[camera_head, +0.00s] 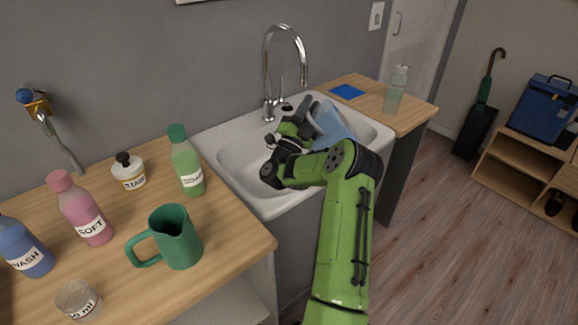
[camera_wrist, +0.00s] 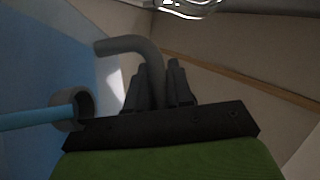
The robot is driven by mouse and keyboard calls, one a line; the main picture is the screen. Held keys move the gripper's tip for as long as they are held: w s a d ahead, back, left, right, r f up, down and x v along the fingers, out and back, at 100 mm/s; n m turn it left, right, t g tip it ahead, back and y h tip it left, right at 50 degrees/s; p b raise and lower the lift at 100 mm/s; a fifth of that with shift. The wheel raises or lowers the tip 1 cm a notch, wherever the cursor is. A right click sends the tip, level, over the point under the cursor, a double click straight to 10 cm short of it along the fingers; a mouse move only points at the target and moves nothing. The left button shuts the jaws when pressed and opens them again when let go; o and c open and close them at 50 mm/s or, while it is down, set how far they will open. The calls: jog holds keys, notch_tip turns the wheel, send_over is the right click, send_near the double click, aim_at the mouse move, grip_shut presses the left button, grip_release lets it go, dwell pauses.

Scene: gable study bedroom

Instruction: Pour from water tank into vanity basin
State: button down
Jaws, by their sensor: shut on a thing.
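The water tank (camera_head: 333,124) is a light blue, see-through container with grey parts, held tilted over the white vanity basin (camera_head: 238,172). My gripper (camera_head: 302,118) is above the basin and partly hidden by my arm. In the wrist view my gripper (camera_wrist: 158,88) is shut on a grey bent part of the tank, which looks like its handle. The tank's blue body (camera_wrist: 50,50) fills the left side there. A light blue band runs left from a grey ring (camera_wrist: 72,110); I cannot tell whether it is water. The basin's inside is partly hidden.
A chrome tap (camera_head: 268,75) rises behind the basin. The left counter (camera_head: 130,285) holds a green jug (camera_head: 176,238), several bottles and a small clear cup (camera_head: 78,299). The right counter holds a clear pump bottle (camera_head: 395,92) and a blue cloth (camera_head: 347,91).

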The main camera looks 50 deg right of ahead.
jog(key=shift+w+a+r+n+t+b, duration=0.1)
jog(key=shift+w+a+n+t+b, duration=0.15)
jog(key=shift+n+t+b, duration=0.45)
jog(key=shift+w+a+r+n+t+b, duration=0.1)
jog(key=shift+a+n+t+b, duration=0.2)
jog(key=shift+n+t+b, duration=0.4)
jog(key=shift+w+a+r+n+t+b, duration=0.1)
jog(key=shift+w+a+n+t+b, duration=0.15)
jog(key=shift+n+t+b, duration=0.45)
dwell(1.4)
jog(key=shift+w+a+r+n+t+b, duration=0.15)
jog(key=shift+a+r+n+t+b, duration=0.15)
jog(key=shift+n+t, duration=0.5)
jog(key=shift+w+a+r+n+t+b, duration=0.2)
jog(key=shift+r+n+t+b, duration=0.15)
jog(key=shift+n+t, duration=0.45)
dwell(1.2)
jog(key=shift+w+a+n+t+y+b, duration=0.15)
jog(key=shift+n+t+y+b, duration=0.15)
jog(key=shift+n+t, duration=0.3)
jog(key=shift+a+n+t+y+b, duration=0.1)
jog(key=shift+n+t+y+b, duration=0.1)
jog(key=shift+n+t+b, duration=0.35)
dwell(0.5)
